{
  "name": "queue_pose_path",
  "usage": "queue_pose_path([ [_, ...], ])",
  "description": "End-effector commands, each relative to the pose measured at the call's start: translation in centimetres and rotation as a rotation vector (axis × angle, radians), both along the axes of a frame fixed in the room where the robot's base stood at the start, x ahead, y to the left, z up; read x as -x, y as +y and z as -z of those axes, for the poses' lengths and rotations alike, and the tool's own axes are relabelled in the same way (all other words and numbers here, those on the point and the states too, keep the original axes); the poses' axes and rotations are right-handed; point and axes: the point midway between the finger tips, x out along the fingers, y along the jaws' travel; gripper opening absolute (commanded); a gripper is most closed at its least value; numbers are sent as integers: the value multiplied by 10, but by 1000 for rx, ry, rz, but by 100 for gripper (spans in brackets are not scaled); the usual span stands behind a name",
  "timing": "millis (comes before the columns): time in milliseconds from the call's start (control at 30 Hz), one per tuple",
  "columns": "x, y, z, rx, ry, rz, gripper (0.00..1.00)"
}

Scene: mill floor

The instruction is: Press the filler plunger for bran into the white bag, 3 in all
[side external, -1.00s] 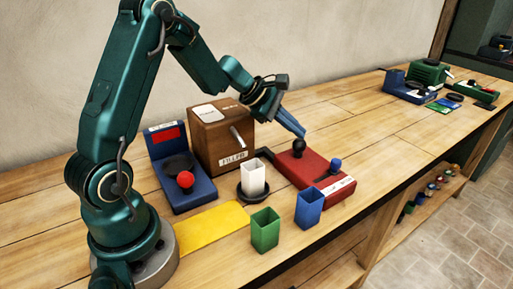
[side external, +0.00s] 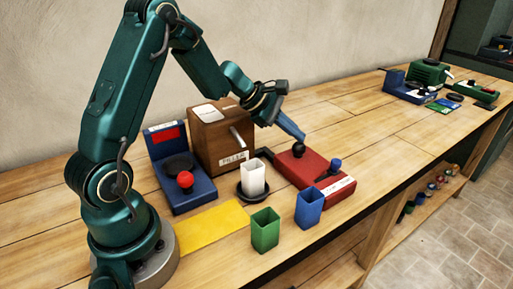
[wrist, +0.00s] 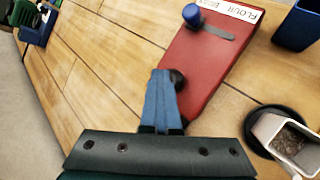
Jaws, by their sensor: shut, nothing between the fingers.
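The brown filler (side external: 222,138) stands at the back with its silver spout over the white bag (side external: 254,178). The bag is upright on a dark round dish; brownish matter shows inside it in the wrist view (wrist: 290,140). The red control box (side external: 313,178) carries the black plunger knob (side external: 299,150) and a blue-knobbed lever (side external: 335,163). The fingers partly hide the knob (wrist: 178,79) in the wrist view.
A green bag (side external: 265,231) and a blue bag (side external: 309,209) stand in front. A blue scale-like device (side external: 182,185) with a red knob is at left, beside a yellow mat (side external: 208,220). The right of the bench is mostly clear before distant machines.

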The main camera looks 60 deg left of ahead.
Motion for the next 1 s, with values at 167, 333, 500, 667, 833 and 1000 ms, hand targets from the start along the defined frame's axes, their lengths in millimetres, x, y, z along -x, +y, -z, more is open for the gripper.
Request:
queue_pose_path([
  [167, 1, 0, 3, -1, 6, -1, 0],
  [333, 1, 0, 3, -1, 6, -1, 0],
  [500, 1, 1, -1, -1, 3, -1, 0],
  [667, 0, 1, -11, -1, 1, -2, 0],
  [833, 1, 1, -20, -1, 2, -1, 0],
  [1000, 1, 1, -25, -1, 2, -1, 0],
])
